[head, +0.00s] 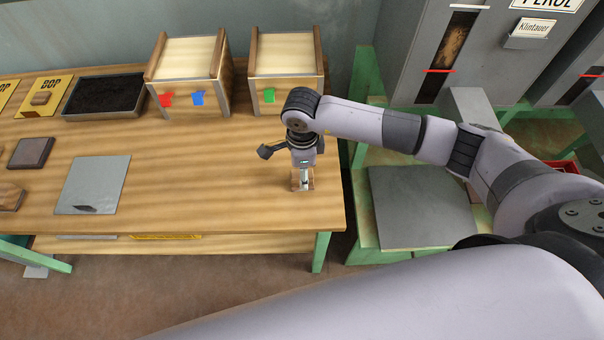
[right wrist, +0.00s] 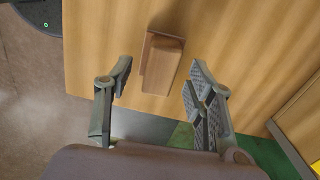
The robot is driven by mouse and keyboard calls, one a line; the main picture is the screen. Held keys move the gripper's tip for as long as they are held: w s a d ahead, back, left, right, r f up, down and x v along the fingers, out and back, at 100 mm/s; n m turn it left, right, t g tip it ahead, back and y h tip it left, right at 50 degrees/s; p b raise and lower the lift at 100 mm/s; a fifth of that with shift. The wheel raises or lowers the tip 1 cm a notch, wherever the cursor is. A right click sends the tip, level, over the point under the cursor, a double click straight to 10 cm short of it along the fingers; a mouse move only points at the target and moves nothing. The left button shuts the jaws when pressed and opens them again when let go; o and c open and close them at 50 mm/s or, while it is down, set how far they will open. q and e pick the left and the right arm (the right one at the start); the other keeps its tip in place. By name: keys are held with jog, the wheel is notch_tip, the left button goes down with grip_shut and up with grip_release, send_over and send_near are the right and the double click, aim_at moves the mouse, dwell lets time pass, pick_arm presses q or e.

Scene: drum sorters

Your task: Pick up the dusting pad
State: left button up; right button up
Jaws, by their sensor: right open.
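A small wooden block with a reddish-brown layer along one side, which looks like the dusting pad (right wrist: 164,66), lies on the wooden table near its right front corner. In the head view the pad (head: 309,184) is partly hidden by my right gripper (head: 302,174), which points down over it. In the right wrist view my right gripper (right wrist: 158,80) is open, with one finger to each side of the pad in the picture and visible gaps between. It holds nothing. How high the fingertips are above the table is hard to tell. My left gripper is out of view.
Wooden boxes with coloured marks (head: 188,100) (head: 285,95) stand at the table's back. The table's middle is clear. Grey cabinets stand right.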

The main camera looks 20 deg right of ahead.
jog(key=shift+f, duration=1)
grip_shut()
